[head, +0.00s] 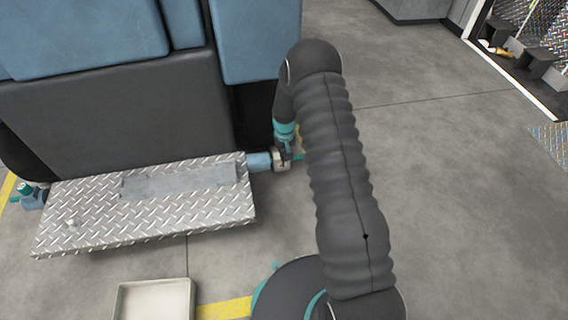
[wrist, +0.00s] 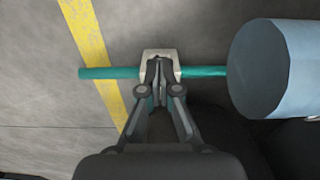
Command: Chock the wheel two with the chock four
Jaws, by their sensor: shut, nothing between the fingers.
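My gripper (wrist: 158,68) is shut and empty in the wrist view. Its fingertips are over a pale grey block (wrist: 174,56) on a teal rod; I cannot tell if they touch it. In the head view the block (head: 281,159) sits by the truck's lower right corner, and my arm partly hides that area. A dark rounded shape (wrist: 215,125) at the lower right of the wrist view may be a wheel. No wheel or chock shows a readable number. Dark blocks (head: 541,65) on a rack at upper right may be chocks.
A blue-grey truck body (head: 110,110) with a diamond-plate step (head: 90,220) fills the left. A blue cylinder (wrist: 272,68) is right of the block. A pale tray (head: 154,300) lies on the floor at the bottom. Open concrete floor (head: 450,200) lies to the right.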

